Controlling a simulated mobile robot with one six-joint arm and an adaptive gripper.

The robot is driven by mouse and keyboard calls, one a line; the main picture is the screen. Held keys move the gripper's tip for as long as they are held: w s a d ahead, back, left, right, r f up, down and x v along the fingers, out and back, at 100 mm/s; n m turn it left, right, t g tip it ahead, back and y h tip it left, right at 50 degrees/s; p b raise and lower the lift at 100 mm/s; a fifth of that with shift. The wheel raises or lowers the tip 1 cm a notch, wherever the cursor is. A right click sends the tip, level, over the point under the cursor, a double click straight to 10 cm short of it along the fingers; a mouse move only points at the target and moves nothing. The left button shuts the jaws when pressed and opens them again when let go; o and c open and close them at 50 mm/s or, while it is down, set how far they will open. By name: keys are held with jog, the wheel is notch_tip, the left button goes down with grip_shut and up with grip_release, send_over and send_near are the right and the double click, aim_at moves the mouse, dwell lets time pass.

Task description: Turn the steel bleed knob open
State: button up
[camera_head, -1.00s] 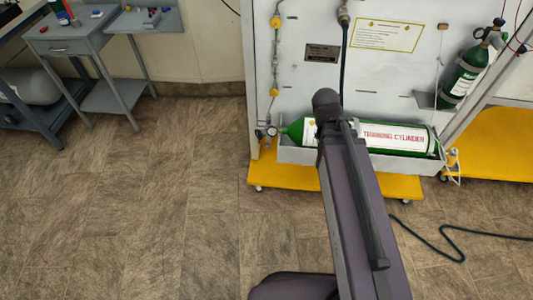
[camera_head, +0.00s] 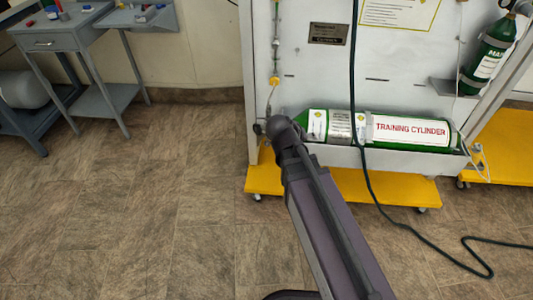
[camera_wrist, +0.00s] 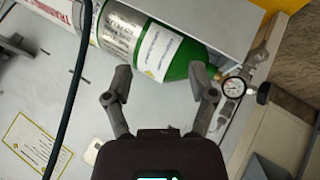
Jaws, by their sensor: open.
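My gripper (camera_wrist: 160,75) is open and empty in the wrist view, its two fingers spread in front of the green training cylinder. A round white gauge (camera_wrist: 235,87) sits beside the cylinder's neck, right of the right finger and apart from it. A dark round knob (camera_wrist: 263,92) is just right of the gauge. Metal fittings (camera_wrist: 257,57) run above the gauge; I cannot tell for sure which part is the steel bleed knob. In the head view my arm covers my gripper and most of the valve end.
The training cylinder (camera_head: 410,130) lies in a grey tray on a white panel with a yellow base (camera_head: 400,187). A dark hose (camera_head: 362,160) hangs down the panel and trails across the floor. A grey side table (camera_head: 60,45) stands left; floor between is clear.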

jog(key=w+a+f+n+t+b, duration=0.2)
jog(key=w+a+f+t+b, duration=0.15)
jog(key=a+f+b, duration=0.65)
jog(key=n+t+y+b, duration=0.15)
jog(key=t+b, duration=0.25)
jog(key=b, duration=0.8)
send_near(266, 145)
jog(key=s, duration=0.3)
jog(key=shift+a+r+n, duration=0.25)
jog(key=shift+a+r, duration=0.2)
jog(key=shift+a, duration=0.05)
jog(key=shift+w, duration=0.15)
jog(key=b+x, duration=0.2)
jog(key=x, duration=0.4)
jog(key=b+x, duration=0.2)
jog(key=x, duration=0.5)
jog(key=shift+w+d+r, duration=0.1)
jog(key=shift+w+d, duration=0.2)
jog(key=shift+d, duration=0.05)
jog(key=shift+h, duration=0.25)
grip_shut()
